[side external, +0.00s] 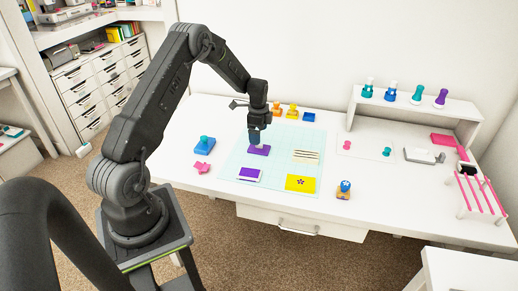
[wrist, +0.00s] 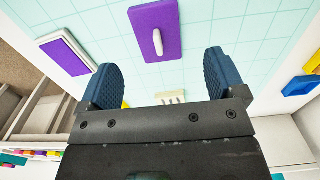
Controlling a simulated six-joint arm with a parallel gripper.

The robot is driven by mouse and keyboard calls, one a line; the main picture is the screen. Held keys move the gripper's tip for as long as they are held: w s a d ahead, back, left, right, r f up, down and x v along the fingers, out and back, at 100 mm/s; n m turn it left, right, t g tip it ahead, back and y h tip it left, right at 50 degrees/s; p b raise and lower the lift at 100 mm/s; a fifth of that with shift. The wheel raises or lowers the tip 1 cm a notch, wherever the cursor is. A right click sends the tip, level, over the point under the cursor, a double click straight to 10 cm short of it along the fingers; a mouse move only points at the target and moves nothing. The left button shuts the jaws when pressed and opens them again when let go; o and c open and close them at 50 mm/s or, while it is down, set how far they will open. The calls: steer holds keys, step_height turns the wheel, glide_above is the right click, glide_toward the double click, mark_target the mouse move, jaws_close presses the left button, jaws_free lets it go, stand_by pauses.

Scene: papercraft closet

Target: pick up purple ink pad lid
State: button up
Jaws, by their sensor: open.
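The purple ink pad lid (side external: 262,152) is a flat purple slab lying on the pale teal grid mat (side external: 230,172). In the wrist view the lid (wrist: 172,14) has a white upright handle on its top. My gripper (side external: 255,135) is above the lid, pointing down. In the wrist view my gripper (wrist: 160,80) has its two blue fingers apart with nothing between them, and the lid shows beyond the gap, roughly centred. The purple ink pad (side external: 250,174), purple with a white edge, lies on the mat nearer the camera; it also shows in the wrist view (wrist: 66,50).
A shelf (side external: 430,105) holds several stamps.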

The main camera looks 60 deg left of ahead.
steer(key=f, duration=0.5)
steer(key=shift+d+f, duration=0.2)
steer(key=shift+f, duration=0.1)
steer(key=c, duration=1)
steer(key=shift+r, duration=0.1)
